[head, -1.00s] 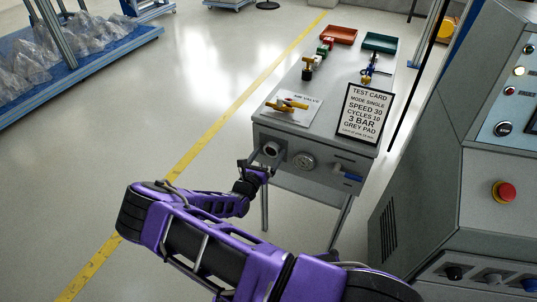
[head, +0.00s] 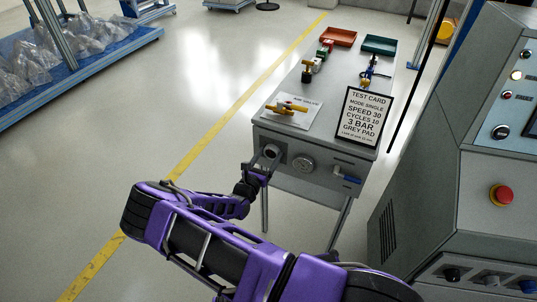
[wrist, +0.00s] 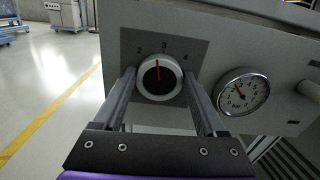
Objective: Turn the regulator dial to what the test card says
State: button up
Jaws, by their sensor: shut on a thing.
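The regulator dial (wrist: 160,79) is a round knob with a pale rim, a black face and a red pointer. The pointer points up near the 3, slightly to its left; 2, 3 and 4 are printed around it. My gripper (wrist: 160,88) is shut on the dial, one finger at each side. In the head view my gripper (head: 259,166) is at the dial (head: 270,151) on the bench front. The test card (head: 364,117) stands on the bench and reads mode single, speed 30, cycles 10, 3 bar, grey pad.
A pressure gauge (wrist: 241,92) sits right of the dial. A blue-handled valve (head: 347,178) is further right. The yellow-handled air valve (head: 288,108) lies on the bench top. A grey machine cabinet with a red button (head: 502,195) stands at right. Floor left of the bench is clear.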

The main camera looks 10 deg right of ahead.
jog(key=m+p, duration=0.1)
jog(key=m, duration=0.1)
jog(key=shift+s+m, duration=0.1)
jog(key=shift+m, duration=0.3)
jog(key=o, duration=1.3)
jog(key=p+v, duration=0.1)
jog(key=v, duration=1.6)
jog(key=shift+s+a, duration=0.1)
jog(key=shift+s, duration=0.05)
